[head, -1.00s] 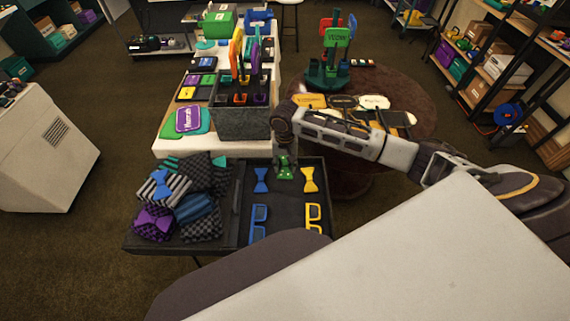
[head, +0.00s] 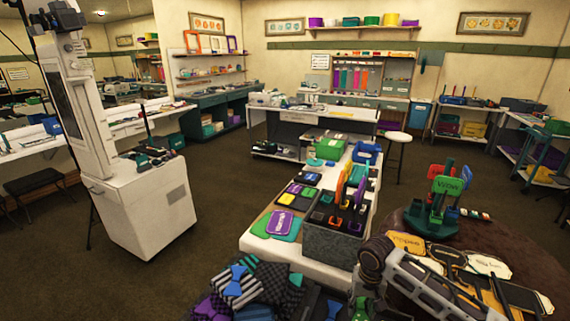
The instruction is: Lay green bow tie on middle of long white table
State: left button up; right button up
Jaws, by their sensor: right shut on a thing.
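My right gripper (head: 365,306) is low in the head view, at the bottom edge, with its fingers pointing down. It is shut on the green bow tie (head: 361,302), of which only a small green part shows. The rest is hidden by the gripper and cut off by the frame. A long white table (head: 305,266) runs away from me behind the gripper, loaded with signs and boxes. Another white table (head: 310,117) stands crosswise farther back. My left gripper is not in view.
A dark box of paddles (head: 330,246) stands on the near white table beside my right wrist. A pile of patterned cloth pieces (head: 262,285) lies at the bottom. A round brown table (head: 500,245) with signs is at right. A white cabinet (head: 145,205) stands left; carpet between is clear.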

jog(key=shift+s+a+r+n, duration=0.15)
jog(key=shift+a+r+n, duration=0.15)
jog(key=shift+r+n, duration=0.3)
jog(key=shift+s+a+r+n, duration=0.15)
jog(key=shift+a+r+n, duration=0.1)
jog(key=shift+r+n, duration=0.3)
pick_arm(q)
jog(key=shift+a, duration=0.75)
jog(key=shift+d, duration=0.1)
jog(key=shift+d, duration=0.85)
pick_arm(e)
jog(key=shift+s+d, duration=0.1)
